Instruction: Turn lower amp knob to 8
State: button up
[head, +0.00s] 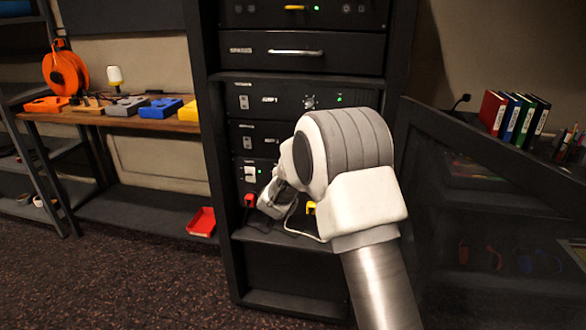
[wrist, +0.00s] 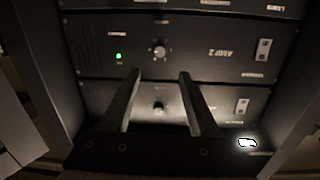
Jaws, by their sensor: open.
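The lower amp, labelled AMP 2 (wrist: 222,52), shows in the wrist view with a round knob (wrist: 158,50), a lit green light and a switch. In the head view its panel (head: 247,133) shows only at the left; my arm hides its knob. I cannot read the knob's setting. My gripper (wrist: 160,74) is open, with its fingertips apart below the AMP 2 knob in the wrist picture and nothing visibly held. In the head view my gripper (head: 268,200) is low in front of the rack, its fingers partly hidden.
The upper amp, AMP 1 (head: 275,100), has its own knob (head: 309,102). Another knob (wrist: 158,106) shows between my fingers in the wrist view. A red tray (head: 202,222) lies left.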

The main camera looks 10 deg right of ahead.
jog(key=v, duration=0.7)
jog(key=shift+p, duration=0.45)
